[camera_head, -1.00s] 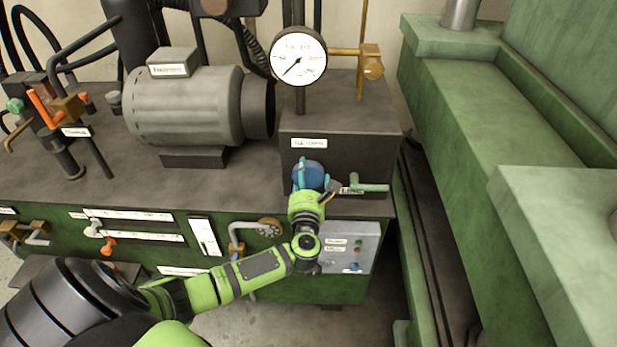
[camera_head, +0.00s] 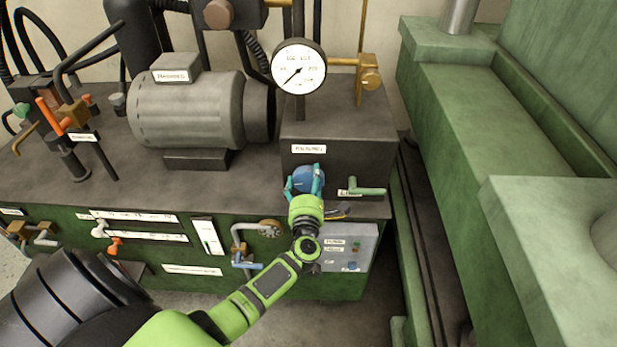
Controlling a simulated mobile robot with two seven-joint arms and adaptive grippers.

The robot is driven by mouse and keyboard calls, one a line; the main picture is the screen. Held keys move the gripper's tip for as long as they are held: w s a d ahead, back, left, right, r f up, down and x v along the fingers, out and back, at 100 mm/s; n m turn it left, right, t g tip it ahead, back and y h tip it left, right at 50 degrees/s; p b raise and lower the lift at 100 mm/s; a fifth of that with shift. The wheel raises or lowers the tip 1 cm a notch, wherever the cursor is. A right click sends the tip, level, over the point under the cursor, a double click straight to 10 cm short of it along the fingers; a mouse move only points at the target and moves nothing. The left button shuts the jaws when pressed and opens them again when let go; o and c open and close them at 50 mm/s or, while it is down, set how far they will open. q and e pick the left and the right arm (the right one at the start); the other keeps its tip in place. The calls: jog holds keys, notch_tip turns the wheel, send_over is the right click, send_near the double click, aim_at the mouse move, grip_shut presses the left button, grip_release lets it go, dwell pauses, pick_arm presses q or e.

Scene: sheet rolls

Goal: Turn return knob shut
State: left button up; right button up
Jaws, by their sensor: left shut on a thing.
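A round blue knob (camera_head: 308,174) sits on the front face of a dark grey block (camera_head: 362,150), under a small white label (camera_head: 309,149) whose text is too blurred to read surely. My left gripper (camera_head: 305,181) is shut on the knob, its teal fingers on the knob's two sides. The wrist stands below the knob and hides its lower part. My right gripper is not in view.
A pressure gauge (camera_head: 299,67) stands above the block. A green lever (camera_head: 366,191) is just right of the knob. A grey switch panel (camera_head: 350,246) lies below. A motor (camera_head: 190,110) is to the left; green machinery (camera_head: 455,120) bounds the right.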

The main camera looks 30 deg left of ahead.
pick_arm(q)
jog(key=m+p, duration=0.2)
jog(key=m, duration=0.3)
jog(key=shift+m, duration=0.3)
jog(key=m+p, duration=0.2)
jog(key=m, duration=0.2)
jog(key=shift+a+m, duration=0.1)
jog(key=shift+m, duration=0.2)
jog(key=m+p, duration=0.1)
jog(key=m, duration=0.4)
jog(key=shift+p, duration=0.3)
jog(key=m+p, duration=0.1)
jog(key=m, duration=0.4)
jog(key=shift+r, duration=0.1)
jog(key=shift+m, duration=0.3)
jog(key=shift+r, duration=0.1)
jog(key=o, duration=1)
jog(key=shift+o, duration=0.2)
